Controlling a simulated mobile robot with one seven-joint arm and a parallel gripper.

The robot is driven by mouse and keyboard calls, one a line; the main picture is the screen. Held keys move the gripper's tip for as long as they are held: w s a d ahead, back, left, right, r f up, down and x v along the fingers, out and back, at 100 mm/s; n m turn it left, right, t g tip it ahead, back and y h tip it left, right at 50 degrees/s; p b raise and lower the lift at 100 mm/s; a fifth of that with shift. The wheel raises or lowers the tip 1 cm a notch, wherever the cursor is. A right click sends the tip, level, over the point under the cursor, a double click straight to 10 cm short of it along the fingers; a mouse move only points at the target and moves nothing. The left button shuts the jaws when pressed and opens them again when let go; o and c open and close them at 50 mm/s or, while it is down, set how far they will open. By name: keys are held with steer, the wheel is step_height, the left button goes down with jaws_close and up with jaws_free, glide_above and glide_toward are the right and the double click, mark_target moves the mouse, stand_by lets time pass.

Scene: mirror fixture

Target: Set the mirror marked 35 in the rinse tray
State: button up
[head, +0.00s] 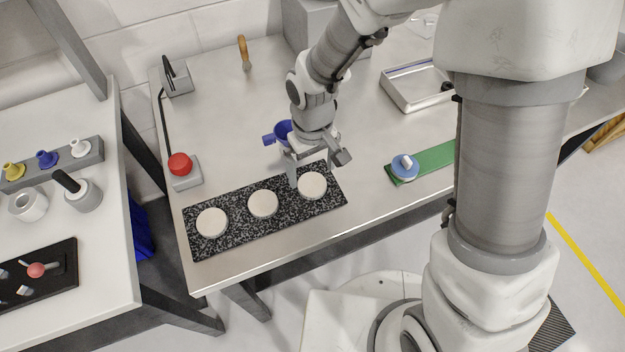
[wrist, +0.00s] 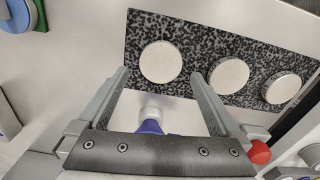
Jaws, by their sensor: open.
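Three pale round discs, which look like the mirrors, lie in a row on a black-and-white speckled slab (head: 238,222): left (head: 211,222), middle (head: 263,204) and right (head: 312,186). No number is readable on any of them, so I cannot tell which is marked 35. My gripper (head: 315,166) is open and empty, above the slab by the right disc. In the wrist view that disc (wrist: 160,62) shows between and just beyond the fingertips (wrist: 161,75). A shallow metal tray (head: 422,104), likely the rinse tray, stands at the back right of the bench, apart from the gripper.
A blue object (head: 271,138) stands just behind my gripper. A blue round piece (head: 405,167) sits on a green strip (head: 434,161) between slab and tray. A red button (head: 180,164) is left. Free bench lies between slab and tray.

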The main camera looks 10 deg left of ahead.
mark_target(312, 183)
step_height(312, 183, down, 4)
steer(key=shift+f, duration=0.1)
steer(key=c, duration=1.5)
